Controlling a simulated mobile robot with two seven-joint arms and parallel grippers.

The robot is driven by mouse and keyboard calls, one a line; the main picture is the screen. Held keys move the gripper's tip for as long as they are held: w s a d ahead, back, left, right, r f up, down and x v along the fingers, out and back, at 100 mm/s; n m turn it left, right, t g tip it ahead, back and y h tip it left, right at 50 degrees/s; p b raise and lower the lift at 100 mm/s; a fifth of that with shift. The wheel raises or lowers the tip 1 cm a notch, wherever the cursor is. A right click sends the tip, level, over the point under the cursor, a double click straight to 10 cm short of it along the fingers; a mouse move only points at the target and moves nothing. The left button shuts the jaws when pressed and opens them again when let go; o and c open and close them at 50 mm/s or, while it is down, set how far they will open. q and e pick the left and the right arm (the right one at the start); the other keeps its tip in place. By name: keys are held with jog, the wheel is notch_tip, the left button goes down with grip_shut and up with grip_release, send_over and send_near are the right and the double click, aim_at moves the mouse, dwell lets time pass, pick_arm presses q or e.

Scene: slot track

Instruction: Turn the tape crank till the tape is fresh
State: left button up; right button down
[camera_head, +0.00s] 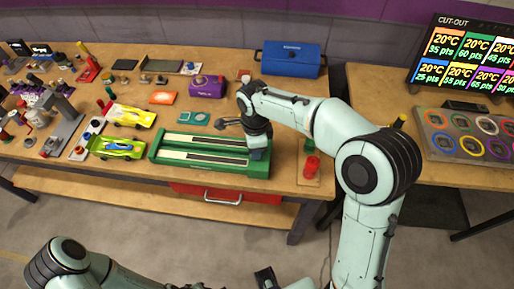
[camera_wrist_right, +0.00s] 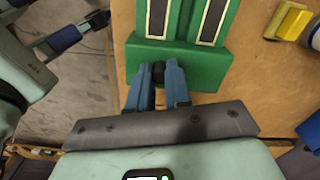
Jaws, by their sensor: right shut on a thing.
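The green tape unit (camera_head: 163,152) lies along the front edge of the bench, with two long pale-and-dark strips on top. Its green end block also shows in the right wrist view (camera_wrist_right: 205,70). My right gripper (camera_head: 258,153) is at the unit's right end. In the right wrist view its two blue fingers (camera_wrist_right: 159,82) are closed around a small dark knob (camera_wrist_right: 158,72) at the end block, which I take for the crank. The fingers hide most of the crank. My left arm shows at the bottom left; its jaws cannot be made out.
Yellow (camera_head: 130,116) and green (camera_head: 116,147) slot cars stand left of the unit. A red cylinder (camera_head: 311,166) stands right of my right gripper. A blue toolbox (camera_head: 291,58) and purple box (camera_head: 207,87) are behind. A red drawer (camera_head: 222,195) hangs below the front edge.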

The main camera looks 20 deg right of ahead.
pick_arm(q)
jog(key=shift+r, duration=0.1)
pick_arm(e)
jog(key=shift+w+a+m, duration=0.1)
jog(key=shift+w+m, duration=0.05)
jog(key=shift+m, duration=0.45)
jog(key=c, duration=1.1)
grip_release()
jog(key=shift+o, duration=0.2)
pick_arm(q)
jog(key=shift+w+r+p, duration=0.35)
jog(key=shift+r+p, duration=0.2)
jog(key=shift+r, duration=0.1)
jog(key=shift+w+r+p, duration=0.35)
jog(key=shift+r+p, duration=0.2)
jog(key=shift+r, duration=0.05)
pick_arm(e)
notch_tip(320, 180, up, 14)
jog(key=shift+f, duration=0.25)
